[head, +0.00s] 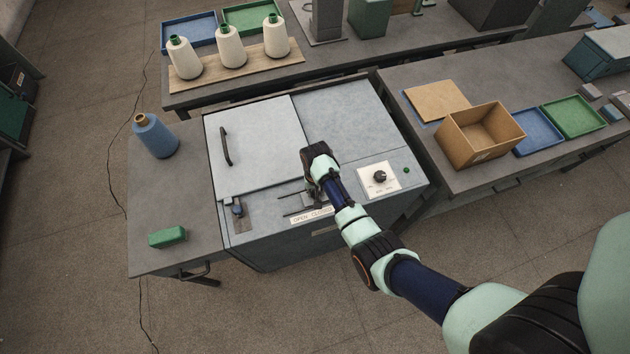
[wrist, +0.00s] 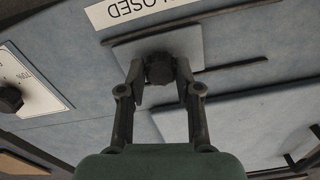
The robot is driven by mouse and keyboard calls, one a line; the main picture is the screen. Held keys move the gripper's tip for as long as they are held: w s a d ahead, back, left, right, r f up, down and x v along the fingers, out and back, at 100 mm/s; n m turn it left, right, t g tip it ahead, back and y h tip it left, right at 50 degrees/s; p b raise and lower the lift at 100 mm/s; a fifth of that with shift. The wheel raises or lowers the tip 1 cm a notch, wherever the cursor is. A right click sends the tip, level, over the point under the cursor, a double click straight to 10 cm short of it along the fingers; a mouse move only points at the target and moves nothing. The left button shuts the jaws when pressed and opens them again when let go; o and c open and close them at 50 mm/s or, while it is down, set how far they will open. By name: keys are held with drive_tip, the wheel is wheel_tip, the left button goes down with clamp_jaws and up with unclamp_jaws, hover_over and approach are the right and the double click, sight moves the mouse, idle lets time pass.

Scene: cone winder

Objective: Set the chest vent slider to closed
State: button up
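The chest (head: 345,115) is a grey cabinet with an "OPEN CLOSED" label (head: 311,215) on its front part. The vent slider is a pale plate with a dark round knob (wrist: 160,68). In the wrist view the plate lies beside the upside-down word "CLOSED" (wrist: 145,9), with the knob level with that word. My gripper (wrist: 160,75) has one finger on each side of the knob and appears closed on it. In the head view my gripper (head: 312,193) is over the slider track, and my wrist partly hides the slider.
A dial plate (head: 379,178) is right of my gripper; a small latch (head: 238,208) is left. The lid has a black handle (head: 225,146). A cardboard box (head: 480,133) is on the right bench.

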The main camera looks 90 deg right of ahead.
drive_tip(key=o, duration=0.4)
drive_tip(key=shift+s+d, duration=0.1)
drive_tip(key=shift+s, duration=0.15)
drive_tip(key=shift+w, duration=0.1)
wheel_tip(320, 180, up, 12)
idle(0.5)
